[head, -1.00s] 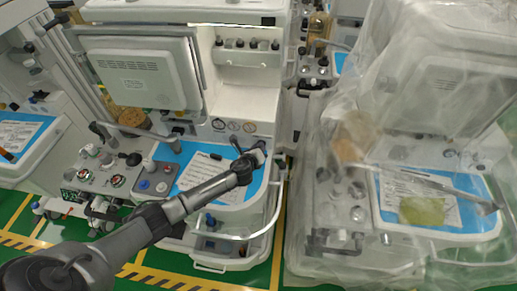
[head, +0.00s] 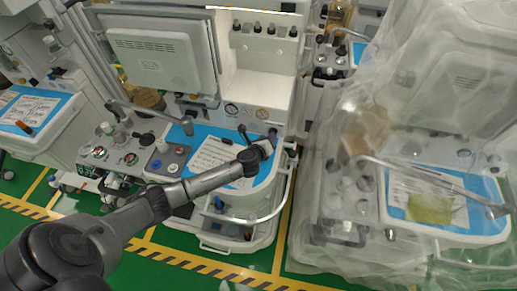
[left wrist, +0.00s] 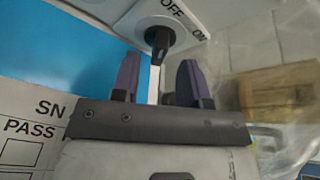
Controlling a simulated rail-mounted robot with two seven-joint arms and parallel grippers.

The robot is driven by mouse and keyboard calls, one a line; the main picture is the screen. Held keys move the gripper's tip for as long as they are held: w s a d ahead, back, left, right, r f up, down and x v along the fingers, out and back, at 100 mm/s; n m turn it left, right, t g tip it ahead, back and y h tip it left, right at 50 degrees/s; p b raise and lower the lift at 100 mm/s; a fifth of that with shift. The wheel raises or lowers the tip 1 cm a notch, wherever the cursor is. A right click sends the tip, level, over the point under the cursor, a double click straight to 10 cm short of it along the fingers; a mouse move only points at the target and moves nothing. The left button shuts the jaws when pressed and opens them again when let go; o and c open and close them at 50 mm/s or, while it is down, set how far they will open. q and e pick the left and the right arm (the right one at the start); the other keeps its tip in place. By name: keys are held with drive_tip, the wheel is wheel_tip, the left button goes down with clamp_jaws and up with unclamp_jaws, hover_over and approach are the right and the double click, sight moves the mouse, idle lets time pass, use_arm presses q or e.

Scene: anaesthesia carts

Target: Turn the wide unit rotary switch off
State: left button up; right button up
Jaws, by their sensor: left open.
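The rotary switch (left wrist: 158,38) is a black knob on a pale round base in the left wrist view. The words OFF and ON are printed beside it, OFF above and ON to the right. Its black handle points down in that picture. My left gripper (left wrist: 157,82) is open, with a dark purple finger on each side below the knob; I see no contact. In the head view my left gripper (head: 267,143) is at the right end of the blue worktop of the middle cart (head: 265,95), and it hides the switch there. My right gripper is not in view.
A white panel with a monitor back (head: 160,55) stands on the middle cart. A curved rail (head: 262,217) runs around its front right. A second cart under clear plastic sheeting (head: 420,125) stands close on the right. A printed sheet (head: 215,155) lies on the blue top.

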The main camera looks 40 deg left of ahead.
use_arm(q)
drive_tip(key=p+v, duration=0.1)
drive_tip(key=v, duration=0.9)
drive_tip(key=shift+s+d, duration=0.2)
drive_tip(key=shift+s, duration=0.1)
